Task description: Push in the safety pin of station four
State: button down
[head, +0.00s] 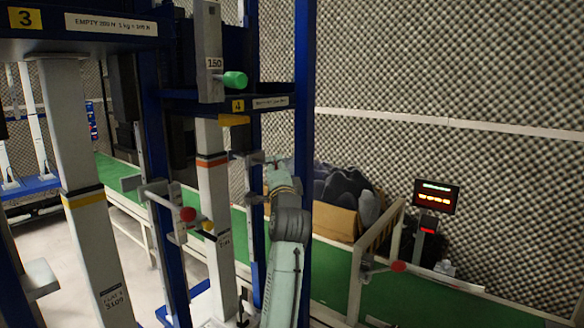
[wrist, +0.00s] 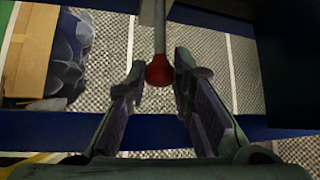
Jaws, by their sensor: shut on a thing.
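Station four carries a yellow number 4 plate (head: 238,105) on a blue crossbeam. Its white post (head: 213,185) stands below with orange and black bands. My gripper (wrist: 160,64) has its fingers on either side of a red round knob (wrist: 158,74) on a grey rod (wrist: 159,30), and is shut on it. In the head view my wrist (head: 283,185) is right of the post, and the knob in my grip is hidden there. I cannot tell how deep the rod sits. A green knob (head: 235,80) sticks out higher, at the 150 label.
Another red knob (head: 187,214) on a handle frame stands left of the post. Station three's post (head: 75,180) is further left. A blue upright (head: 304,110) stands close to my arm. A rail with a red-tipped lever (head: 398,266) and a lit display (head: 436,196) are at right.

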jog(key=shift+w+a+r, duration=0.1)
jog(key=shift+w+a, duration=0.5)
jog(key=shift+a, duration=0.25)
jog(key=c, duration=1.4)
grip_release()
jog(key=shift+w+a, duration=0.1)
jog(key=v, duration=1.2)
